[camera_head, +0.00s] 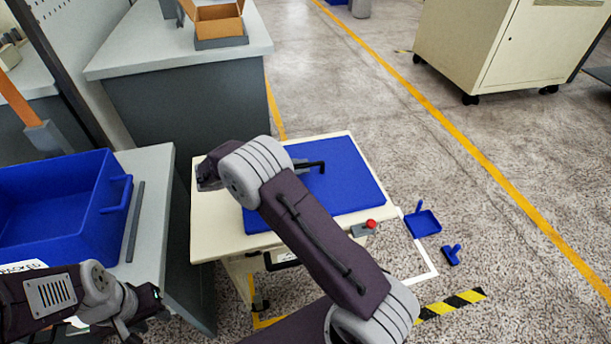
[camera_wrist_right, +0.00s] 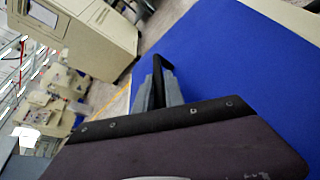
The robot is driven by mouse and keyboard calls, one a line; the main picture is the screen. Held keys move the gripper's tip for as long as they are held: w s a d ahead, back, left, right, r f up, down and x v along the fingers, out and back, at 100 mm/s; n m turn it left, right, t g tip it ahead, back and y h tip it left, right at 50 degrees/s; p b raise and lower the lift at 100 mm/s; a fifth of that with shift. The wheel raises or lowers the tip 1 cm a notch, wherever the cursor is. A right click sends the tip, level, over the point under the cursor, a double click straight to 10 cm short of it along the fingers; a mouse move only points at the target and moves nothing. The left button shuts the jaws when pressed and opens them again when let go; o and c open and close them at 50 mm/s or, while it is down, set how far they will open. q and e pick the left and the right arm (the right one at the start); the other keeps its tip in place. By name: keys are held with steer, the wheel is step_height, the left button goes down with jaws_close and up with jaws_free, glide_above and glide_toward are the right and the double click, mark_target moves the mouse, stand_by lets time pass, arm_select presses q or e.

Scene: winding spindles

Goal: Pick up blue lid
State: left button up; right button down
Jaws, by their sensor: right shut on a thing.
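The blue lid (camera_head: 350,185) is a flat rectangular panel on the cream cart, partly hidden behind my right arm in the head view. The lid's broad blue surface also fills the right of the right wrist view (camera_wrist_right: 240,70). A black handle (camera_head: 319,166) stands up from it. My right gripper (camera_wrist_right: 160,88) is at this handle, its grey fingers on either side of the black bar, shut on it. In the head view the right wrist hides much of these fingers. My left gripper (camera_head: 142,306) hangs at the lower left, away from the lid; its fingers are unclear.
A cream cart (camera_head: 215,215) carries the lid and a red button box (camera_head: 364,228). A blue bin (camera_head: 60,195) stands on the grey table at left. A blue dustpan (camera_head: 423,223) and a blue brush (camera_head: 451,255) lie on the floor.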

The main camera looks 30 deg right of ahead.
mark_target(301, 166)
steer(key=shift+r, duration=0.15)
stand_by(0.5)
steer(key=shift+r+p, duration=0.3)
steer(key=r+p, duration=0.1)
steer(key=r, duration=0.1)
steer(key=r+p, duration=0.1)
steer(key=r, duration=0.1)
steer(key=shift+s+d, duration=0.2)
steer(key=s+d+r+p, duration=0.3)
steer(key=s+d+r, duration=0.3)
steer(key=s+d, duration=0.1)
steer(key=shift+s, duration=0.8)
steer(key=shift+d+r, duration=0.1)
